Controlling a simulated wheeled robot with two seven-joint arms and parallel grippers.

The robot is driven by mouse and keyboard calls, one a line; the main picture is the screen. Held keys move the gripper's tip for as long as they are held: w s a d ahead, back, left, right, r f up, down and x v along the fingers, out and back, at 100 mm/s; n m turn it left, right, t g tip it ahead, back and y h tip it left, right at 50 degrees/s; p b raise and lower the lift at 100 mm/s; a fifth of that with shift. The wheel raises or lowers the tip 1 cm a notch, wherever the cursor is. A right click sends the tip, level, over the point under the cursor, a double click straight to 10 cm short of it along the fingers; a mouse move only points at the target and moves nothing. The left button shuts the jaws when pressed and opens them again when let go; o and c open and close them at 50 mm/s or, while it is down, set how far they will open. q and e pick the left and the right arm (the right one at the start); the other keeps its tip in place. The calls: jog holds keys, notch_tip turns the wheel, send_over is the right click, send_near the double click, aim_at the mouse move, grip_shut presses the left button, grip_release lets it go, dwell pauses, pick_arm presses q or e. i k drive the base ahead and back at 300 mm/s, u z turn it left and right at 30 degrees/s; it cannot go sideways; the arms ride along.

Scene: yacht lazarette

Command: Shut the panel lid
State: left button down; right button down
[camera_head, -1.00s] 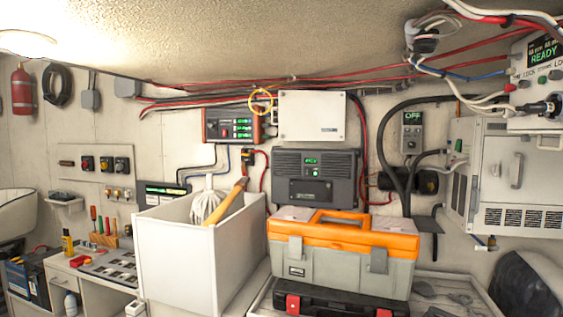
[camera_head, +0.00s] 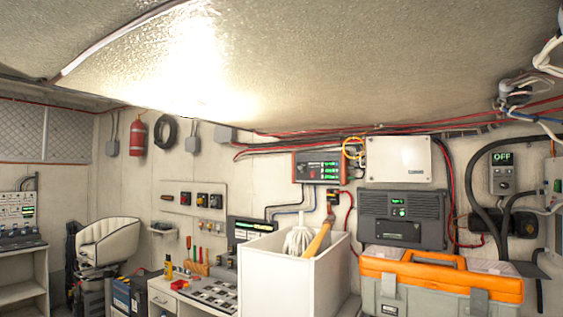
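No panel lid stands clearly open in the head view. A white wall box (camera_head: 398,159) with a flat, pale front hangs above a dark grey unit (camera_head: 402,218); its front looks closed. A pale panel with small switches (camera_head: 20,212) is at the far left edge, above a shelf unit. A small wall panel with knobs (camera_head: 194,198) is left of centre. I cannot tell which of these has the lid. Neither of my grippers is in view.
A white bin (camera_head: 285,285) holding a mop and a wooden handle stands at the lower middle. An orange-and-grey toolbox (camera_head: 440,280) is to its right. A pale seat (camera_head: 108,243) and a low bench (camera_head: 178,302) with tools are at left. The low ceiling slopes overhead.

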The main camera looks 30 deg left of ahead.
aim_at(407, 158)
jog(key=z, duration=0.85)
jog(key=i, duration=1.6)
jog(key=u, duration=0.75)
